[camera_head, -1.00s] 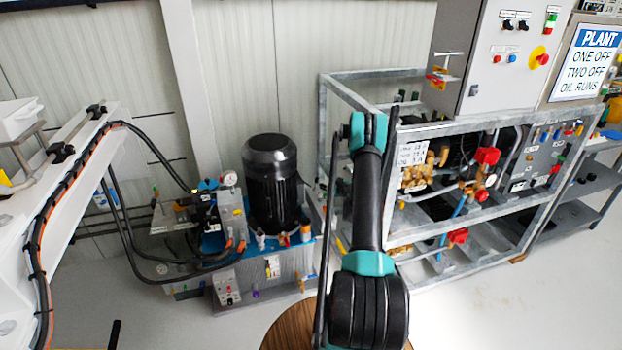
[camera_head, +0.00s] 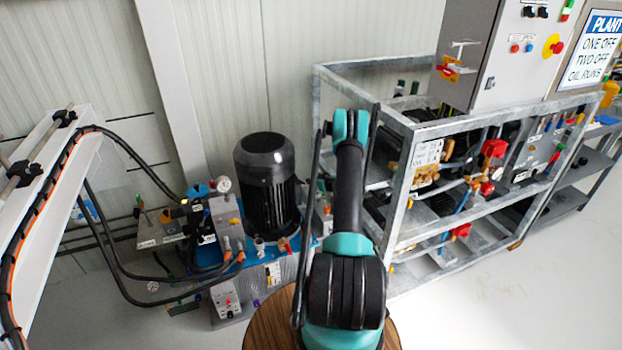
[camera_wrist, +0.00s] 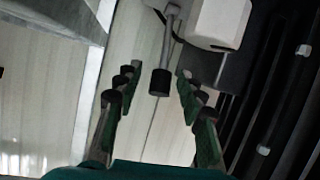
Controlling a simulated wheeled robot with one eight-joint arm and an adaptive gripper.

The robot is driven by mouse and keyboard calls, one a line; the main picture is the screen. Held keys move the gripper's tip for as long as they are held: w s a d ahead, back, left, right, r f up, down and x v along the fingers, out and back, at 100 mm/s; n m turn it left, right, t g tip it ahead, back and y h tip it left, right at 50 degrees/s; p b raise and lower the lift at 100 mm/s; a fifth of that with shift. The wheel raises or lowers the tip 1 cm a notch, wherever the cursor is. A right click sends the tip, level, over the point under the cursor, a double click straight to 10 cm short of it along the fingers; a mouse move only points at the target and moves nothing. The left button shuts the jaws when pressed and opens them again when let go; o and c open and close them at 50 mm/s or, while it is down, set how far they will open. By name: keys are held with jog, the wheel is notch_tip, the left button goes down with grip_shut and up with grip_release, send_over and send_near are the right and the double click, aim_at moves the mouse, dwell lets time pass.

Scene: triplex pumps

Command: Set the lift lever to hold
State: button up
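In the wrist view, a grey rod with a black cylindrical knob (camera_wrist: 160,82) looks like a lever; I cannot tell whether it is the lift lever. My gripper (camera_wrist: 158,98) is open, with its dark-padded green fingers to either side of the knob in the picture. The knob appears beyond the fingertips, and I see no contact. The rod runs up to the top of the picture beside a white box (camera_wrist: 220,20). In the head view, my arm hides the gripper. No lever marking or hold position is readable.
In the head view, a black motor (camera_head: 266,190) stands on a hydraulic unit to the left of my arm. A galvanised pump frame (camera_head: 405,225) stands to the right. A white beam (camera_head: 45,215) with hoses is at far left. Open floor (camera_head: 500,300) lies at lower right.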

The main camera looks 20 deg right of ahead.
jog(key=shift+c, duration=0.6)
grip_shut()
jog(key=w+g, duration=0.1)
jog(key=w+r+g, duration=0.1)
jog(key=shift+w+a+g, duration=0.15)
jog(key=shift+g, duration=0.25)
jog(key=shift+w+g, duration=0.9)
jog(key=shift+g, duration=0.2)
jog(key=shift+o, duration=0.6)
grip_release()
